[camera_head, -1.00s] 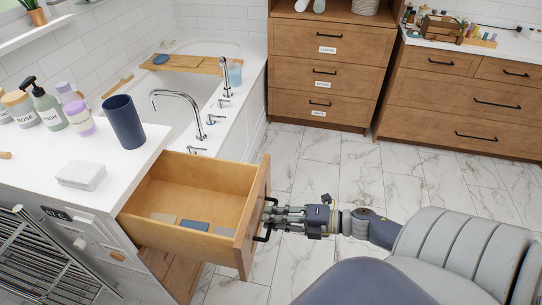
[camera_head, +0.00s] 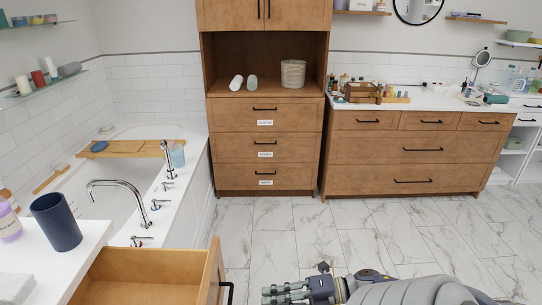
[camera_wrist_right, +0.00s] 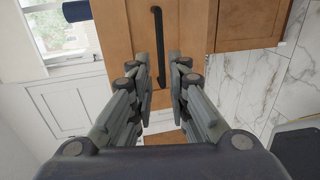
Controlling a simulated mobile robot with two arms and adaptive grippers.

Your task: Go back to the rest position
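My right gripper (camera_head: 272,294) is at the bottom of the head view, its fingers pointing left toward the open wooden drawer (camera_head: 145,272). A small gap separates the fingertips from the drawer's black handle (camera_head: 229,293). In the right wrist view the gripper (camera_wrist_right: 159,62) is open and empty, its two fingers apart, with the black handle (camera_wrist_right: 158,35) ahead of and between them. My left gripper is in neither view.
A dark blue cup (camera_head: 56,222) stands on the white counter (camera_head: 85,238) left of the drawer. A bathtub (camera_head: 120,188) lies behind it. A tall wooden cabinet (camera_head: 265,145) and a wooden dresser (camera_head: 410,150) stand at the back. The marble floor (camera_head: 300,232) between is clear.

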